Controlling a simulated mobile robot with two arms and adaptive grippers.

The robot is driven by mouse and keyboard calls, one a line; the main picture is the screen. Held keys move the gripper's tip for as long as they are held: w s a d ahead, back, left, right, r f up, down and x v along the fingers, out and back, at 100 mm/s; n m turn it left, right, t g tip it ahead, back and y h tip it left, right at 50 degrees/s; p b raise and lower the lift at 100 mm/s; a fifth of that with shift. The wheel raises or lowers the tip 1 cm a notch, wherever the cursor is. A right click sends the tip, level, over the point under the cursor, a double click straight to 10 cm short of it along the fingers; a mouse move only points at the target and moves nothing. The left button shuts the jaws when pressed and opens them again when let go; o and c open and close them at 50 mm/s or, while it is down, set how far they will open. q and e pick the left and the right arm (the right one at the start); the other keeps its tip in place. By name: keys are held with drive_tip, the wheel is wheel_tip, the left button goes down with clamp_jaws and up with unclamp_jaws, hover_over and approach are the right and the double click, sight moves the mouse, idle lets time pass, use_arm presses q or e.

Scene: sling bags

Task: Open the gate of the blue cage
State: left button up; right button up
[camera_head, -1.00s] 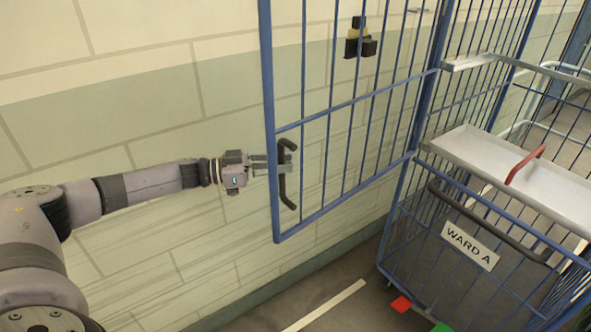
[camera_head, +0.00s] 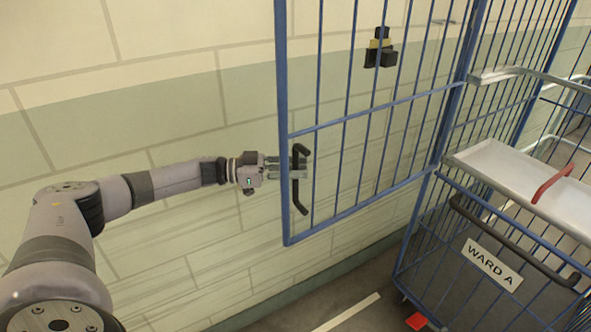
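The blue cage (camera_head: 440,222) stands at the right, with a "WARD A" sign on its lower front. Its barred gate (camera_head: 284,110) is swung wide out to the left, towards the wall. A black handle (camera_head: 299,196) sits near the gate's free edge. My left gripper (camera_head: 298,168) reaches in from the left at the gate's edge, with its fingers around the upper part of the handle. Whether the fingers are closed tight on it is too small to tell. My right gripper is out of view.
A brick wall (camera_head: 150,100) runs behind the gate and my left arm. A black and yellow fixture (camera_head: 380,50) shows on it behind the bars. The cage holds a white shelf (camera_head: 500,172) with a red handle (camera_head: 553,182).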

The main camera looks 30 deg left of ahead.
use_arm(q)
drive_tip(key=shift+o, duration=0.7)
drive_tip(key=shift+a, duration=0.1)
drive_tip(key=v, duration=1.2)
